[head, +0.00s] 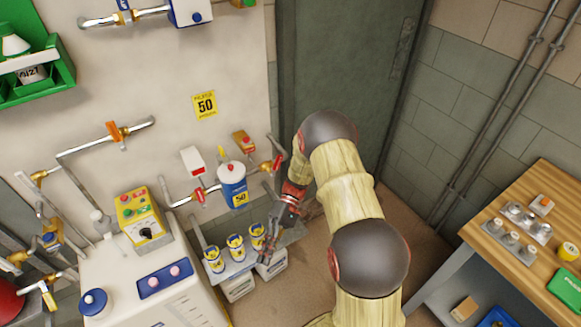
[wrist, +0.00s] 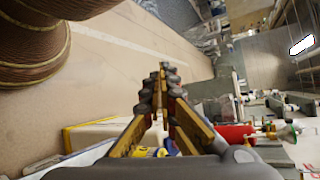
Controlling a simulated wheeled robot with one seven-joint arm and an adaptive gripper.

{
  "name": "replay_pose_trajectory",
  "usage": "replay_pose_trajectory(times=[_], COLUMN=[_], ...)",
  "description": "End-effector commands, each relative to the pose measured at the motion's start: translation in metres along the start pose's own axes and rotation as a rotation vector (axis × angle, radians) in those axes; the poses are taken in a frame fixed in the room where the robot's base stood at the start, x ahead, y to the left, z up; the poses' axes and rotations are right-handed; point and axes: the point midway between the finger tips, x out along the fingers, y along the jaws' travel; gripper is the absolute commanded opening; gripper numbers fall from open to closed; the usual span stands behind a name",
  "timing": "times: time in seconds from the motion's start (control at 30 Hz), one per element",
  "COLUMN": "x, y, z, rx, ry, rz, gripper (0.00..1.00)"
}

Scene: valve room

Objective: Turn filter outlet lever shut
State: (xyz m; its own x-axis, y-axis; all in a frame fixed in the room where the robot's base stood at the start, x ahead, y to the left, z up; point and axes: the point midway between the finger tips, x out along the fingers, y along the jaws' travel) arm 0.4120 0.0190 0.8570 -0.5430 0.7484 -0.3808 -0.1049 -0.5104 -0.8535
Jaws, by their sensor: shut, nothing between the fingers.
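The blue filter canister (head: 233,188) with a red knob on top and a yellow 50 label is mounted on a pipe along the wall. A red lever valve (head: 199,195) sits on the pipe to its left, and another red lever valve (head: 276,163) sits to its right, close to my arm. I cannot tell from labels which is the outlet. My gripper (head: 265,260) is below and right of the filter, pointing down beside the yellow-topped cans, apart from both levers. In the wrist view my fingers (wrist: 163,72) are together and empty.
Several yellow-and-blue cans (head: 236,248) stand on a low shelf near my gripper. A white machine with a yellow control box (head: 140,215) stands at left. A wooden workbench (head: 505,215) is at right. A dark door (head: 340,70) is behind my arm.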

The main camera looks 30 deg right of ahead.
Motion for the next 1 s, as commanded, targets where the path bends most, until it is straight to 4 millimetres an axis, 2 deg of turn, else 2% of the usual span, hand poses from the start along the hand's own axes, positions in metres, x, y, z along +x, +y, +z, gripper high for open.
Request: replay_pose_trajectory(times=[0.17,0.27,0.37,0.5,0.6,0.7,0.83,1.0], x=[-0.036,-0.077,-0.126,-0.204,-0.251,-0.284,-0.306,-0.314], y=[-0.017,-0.017,-0.008,0.023,0.050,0.074,0.093,0.095], z=[-0.034,-0.049,-0.056,-0.046,-0.028,-0.007,0.010,0.007], rx=[0.069,0.104,0.141,0.194,0.228,0.253,0.273,0.277], ry=[0.382,0.607,0.838,1.169,1.374,1.530,1.643,1.670], rz=[-0.313,-0.473,-0.620,-0.802,-0.898,-0.964,-1.008,-1.017], gripper=[0.00,0.00,0.00,0.00,0.00,0.00,0.00,0.00])
